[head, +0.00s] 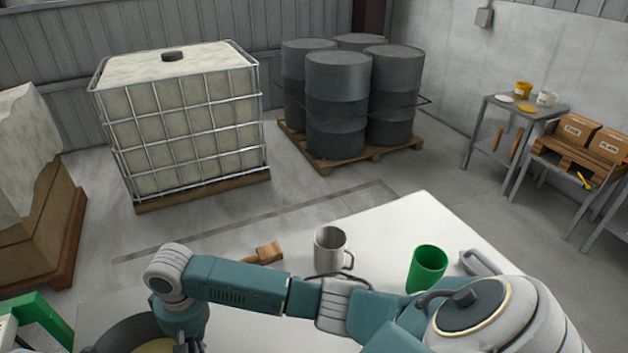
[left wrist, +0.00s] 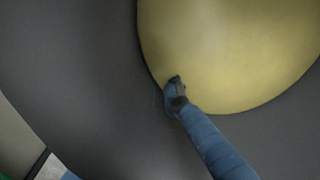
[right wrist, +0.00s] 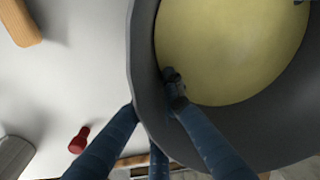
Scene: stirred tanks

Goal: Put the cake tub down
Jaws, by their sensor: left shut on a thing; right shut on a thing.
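The cake tub (head: 112,335) is a wide dark grey round tub with a yellow mass inside, at the bottom left of the head view, partly cut off. It fills much of the left wrist view (left wrist: 80,70) and the right side of the right wrist view (right wrist: 143,60). My right gripper (right wrist: 150,95) is shut on its wall, one finger inside and others outside. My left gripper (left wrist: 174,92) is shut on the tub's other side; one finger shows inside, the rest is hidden. I cannot tell whether the tub's base touches the table.
The white table (head: 410,215) holds a grey metal mug (head: 329,250), a green cup (head: 427,268) and a wooden-headed tool (head: 268,253). The right wrist view shows a small red object (right wrist: 79,140) and a wooden piece (right wrist: 18,22) near the tub. A green frame (head: 35,312) stands at the left edge.

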